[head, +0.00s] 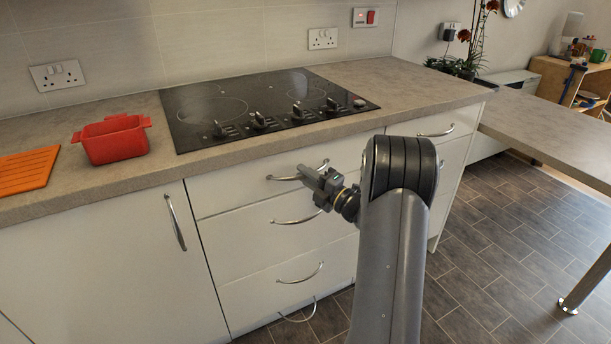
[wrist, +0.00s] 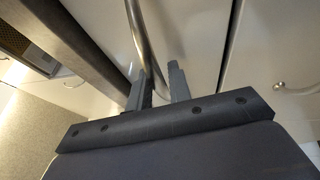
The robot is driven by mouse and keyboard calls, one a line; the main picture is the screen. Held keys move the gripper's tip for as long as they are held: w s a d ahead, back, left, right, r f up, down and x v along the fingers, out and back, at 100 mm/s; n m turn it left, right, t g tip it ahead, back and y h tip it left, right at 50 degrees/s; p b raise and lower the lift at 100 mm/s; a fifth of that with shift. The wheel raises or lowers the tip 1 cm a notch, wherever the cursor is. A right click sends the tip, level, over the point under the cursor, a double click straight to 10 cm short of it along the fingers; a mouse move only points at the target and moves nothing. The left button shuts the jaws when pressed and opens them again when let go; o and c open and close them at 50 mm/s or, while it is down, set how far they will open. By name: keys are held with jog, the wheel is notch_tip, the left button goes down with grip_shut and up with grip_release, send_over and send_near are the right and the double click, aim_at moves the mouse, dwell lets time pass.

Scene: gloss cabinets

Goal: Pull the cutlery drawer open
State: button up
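The white top drawer (head: 240,186) below the hob looks closed, flush with the fronts under it; I take it as the cutlery drawer, though nothing marks it. Its curved metal handle (head: 284,178) is partly hidden by my gripper (head: 312,178), which is at the handle's right part. In the wrist view the bar handle (wrist: 139,35) runs down to between the two dark fingers of my gripper (wrist: 160,78). The fingers stand apart on either side of the bar, with a gap showing beside it. Firm contact with the bar is not visible.
More drawers with metal handles (head: 300,275) lie below. A cupboard door (head: 100,260) is at left, another drawer stack (head: 436,132) at right. The worktop (head: 410,88) juts above, holding a black hob (head: 250,100) and a red dish (head: 115,142). Tiled floor (head: 510,245) is clear at right.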

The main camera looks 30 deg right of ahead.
jog(key=shift+c, duration=0.6)
grip_shut()
